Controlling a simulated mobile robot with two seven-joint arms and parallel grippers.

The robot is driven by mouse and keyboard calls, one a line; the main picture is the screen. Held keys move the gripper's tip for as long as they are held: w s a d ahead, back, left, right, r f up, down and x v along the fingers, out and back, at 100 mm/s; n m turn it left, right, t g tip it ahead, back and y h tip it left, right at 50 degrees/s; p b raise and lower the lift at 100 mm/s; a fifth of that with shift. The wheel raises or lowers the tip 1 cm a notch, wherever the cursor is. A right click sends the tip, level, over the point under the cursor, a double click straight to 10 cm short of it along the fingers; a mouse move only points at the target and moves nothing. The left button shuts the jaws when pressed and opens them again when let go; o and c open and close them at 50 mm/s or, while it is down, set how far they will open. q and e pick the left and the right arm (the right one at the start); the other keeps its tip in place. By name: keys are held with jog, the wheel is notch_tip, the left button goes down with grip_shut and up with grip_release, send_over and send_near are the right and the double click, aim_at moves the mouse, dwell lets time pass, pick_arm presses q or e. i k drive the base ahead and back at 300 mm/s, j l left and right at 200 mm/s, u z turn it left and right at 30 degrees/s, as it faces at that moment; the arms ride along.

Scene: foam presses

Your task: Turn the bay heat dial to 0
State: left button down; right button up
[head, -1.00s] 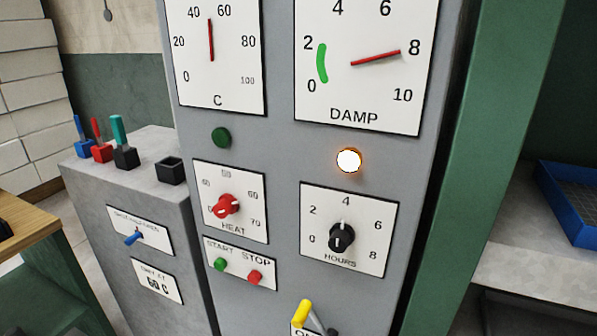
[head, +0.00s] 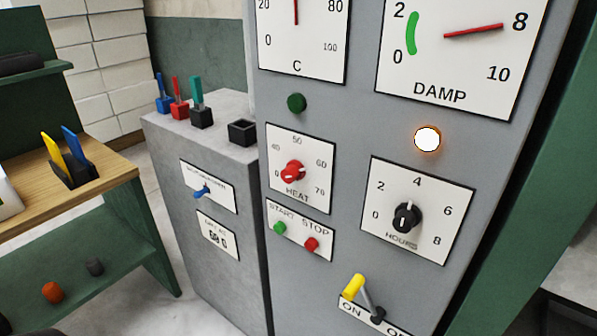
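The heat dial is a red knob (head: 292,173) on a white plate (head: 316,188) marked HEAT. The plate carries a 0 at the left, then 40, 50, 60 and 70 around the knob. The plate is on the front of a grey cabinet (head: 345,130). The knob has a pale mark, but I cannot tell clearly which number it points to. Neither of my grippers shows in the head view, and nothing touches the knob.
Right of it is a black HOURS knob (head: 406,217). Below are green START (head: 280,228) and red STOP (head: 311,244) buttons and a yellow-handled lever (head: 354,287). A lower grey block (head: 215,131) with coloured handles stands left. A wooden bench (head: 105,172) is at far left.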

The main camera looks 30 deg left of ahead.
aim_at(294, 170)
jog(key=j+z, duration=0.5)
jog(key=j, duration=1.2)
jog(key=k, duration=0.1)
